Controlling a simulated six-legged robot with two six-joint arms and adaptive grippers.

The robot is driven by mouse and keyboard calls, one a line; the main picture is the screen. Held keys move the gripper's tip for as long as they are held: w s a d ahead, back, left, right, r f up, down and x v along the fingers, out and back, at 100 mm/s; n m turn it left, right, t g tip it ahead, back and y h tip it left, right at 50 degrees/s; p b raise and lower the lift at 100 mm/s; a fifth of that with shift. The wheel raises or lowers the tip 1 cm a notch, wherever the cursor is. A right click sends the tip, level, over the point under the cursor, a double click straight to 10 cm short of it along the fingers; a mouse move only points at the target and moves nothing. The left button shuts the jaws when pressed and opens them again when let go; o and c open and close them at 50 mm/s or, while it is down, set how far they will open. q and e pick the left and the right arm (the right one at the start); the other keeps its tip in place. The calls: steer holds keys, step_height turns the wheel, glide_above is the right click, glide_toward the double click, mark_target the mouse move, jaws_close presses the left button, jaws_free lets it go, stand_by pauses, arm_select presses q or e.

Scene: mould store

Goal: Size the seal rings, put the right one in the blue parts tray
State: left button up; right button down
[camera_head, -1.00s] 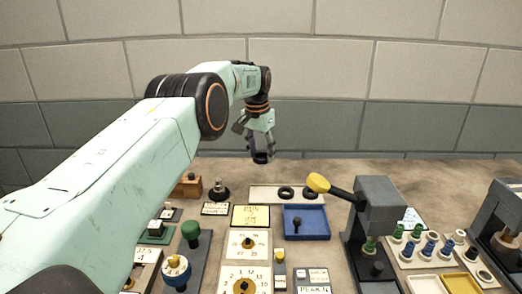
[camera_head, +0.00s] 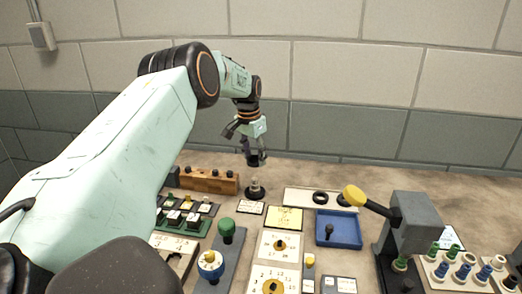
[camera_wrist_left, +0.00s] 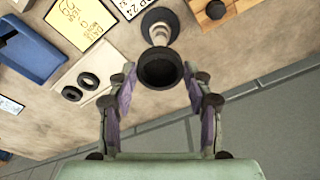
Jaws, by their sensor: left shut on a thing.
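My left gripper (camera_head: 253,153) is shut on a black seal ring (camera_wrist_left: 160,83), which sits between its fingertips in the wrist view. The ring is held in the air above the stepped sizing post (camera_head: 256,192) on its dark round base. In the wrist view the post (camera_wrist_left: 160,35) shows just beyond the ring; I cannot tell whether they touch. Two more black rings, one left (camera_head: 320,197) and one right (camera_head: 343,200), lie on a pale board (camera_head: 297,197). The blue parts tray (camera_head: 353,240) holds a small dark knobbed piece (camera_head: 329,231). My right gripper is out of view.
A yellow-knobbed lever (camera_head: 355,195) on a grey stand (camera_head: 415,225) rises right of the tray. A wooden block with dark knobs (camera_head: 208,181) stands left of the post. Cards, dials and a green knob (camera_head: 227,228) crowd the front. The wall is close behind.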

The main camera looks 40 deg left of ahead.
arm_select(q)
steer(key=shift+f+b, duration=0.4)
steer(key=shift+f, duration=0.05)
steer(key=shift+s+a+f+b, duration=0.1)
steer(key=shift+f+b, duration=0.4)
steer(key=shift+b, duration=0.05)
steer(key=shift+s+a+f+b, duration=0.1)
steer(key=shift+f+b, duration=0.75)
steer(key=shift+b, duration=0.05)
steer(key=shift+w+d+f, duration=0.2)
steer(key=shift+f, duration=0.5)
steer(key=shift+s+a, duration=0.1)
steer(key=shift+s, duration=0.1)
steer(key=shift+f, duration=0.1)
